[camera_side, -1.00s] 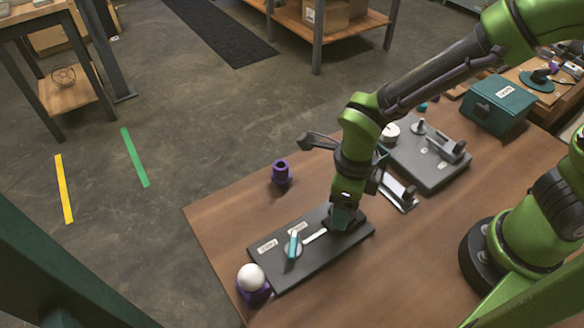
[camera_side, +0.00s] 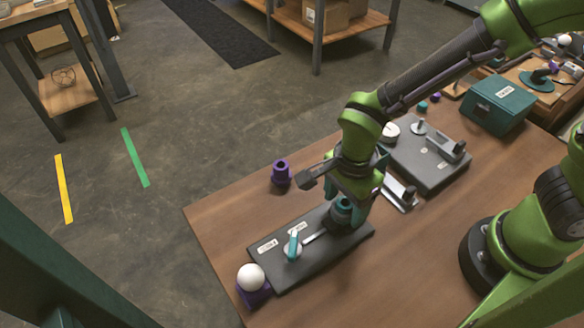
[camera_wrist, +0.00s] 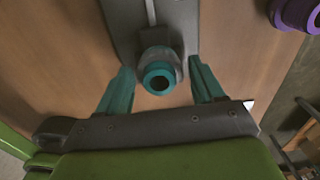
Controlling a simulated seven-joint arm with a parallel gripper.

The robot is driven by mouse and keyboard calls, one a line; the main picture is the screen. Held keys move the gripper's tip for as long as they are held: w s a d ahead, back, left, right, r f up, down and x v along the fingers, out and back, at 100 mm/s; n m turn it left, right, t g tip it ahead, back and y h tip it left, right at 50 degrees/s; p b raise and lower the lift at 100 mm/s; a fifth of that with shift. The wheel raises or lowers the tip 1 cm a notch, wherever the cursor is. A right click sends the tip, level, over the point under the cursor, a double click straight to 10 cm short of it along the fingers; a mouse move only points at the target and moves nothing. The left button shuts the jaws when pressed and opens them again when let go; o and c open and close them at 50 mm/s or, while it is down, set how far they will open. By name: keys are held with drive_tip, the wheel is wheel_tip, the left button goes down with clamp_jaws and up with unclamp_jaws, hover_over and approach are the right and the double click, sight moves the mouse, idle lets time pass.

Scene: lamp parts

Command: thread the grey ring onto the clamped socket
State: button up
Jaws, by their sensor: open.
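The teal socket (camera_wrist: 158,82) stands in the dark clamp fixture, its hollow end facing the wrist camera. The grey ring (camera_wrist: 160,56) shows as a grey band around the socket, just below its teal end. In the side view the socket (camera_side: 342,203) rises at the right end of the dark fixture plate (camera_side: 310,252), partly hidden by my gripper. My gripper (camera_wrist: 160,68) is open, with one teal finger on each side of the socket and ring. Gaps show between the fingers and the ring. How far down the ring sits is hard to tell.
A teal lever (camera_side: 293,245) stands on the plate. A white bulb (camera_side: 250,277) in a purple holder sits at the plate's left end. A purple socket (camera_side: 281,172) stands behind. A second grey fixture (camera_side: 430,160) and a teal box (camera_side: 497,105) are at the right.

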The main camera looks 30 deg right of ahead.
drive_tip(key=c, duration=1.1)
drive_tip(key=m, duration=0.7)
drive_tip(key=shift+f, duration=0.1)
drive_tip(key=shift+m, duration=0.5)
drive_tip(key=o, duration=1.4)
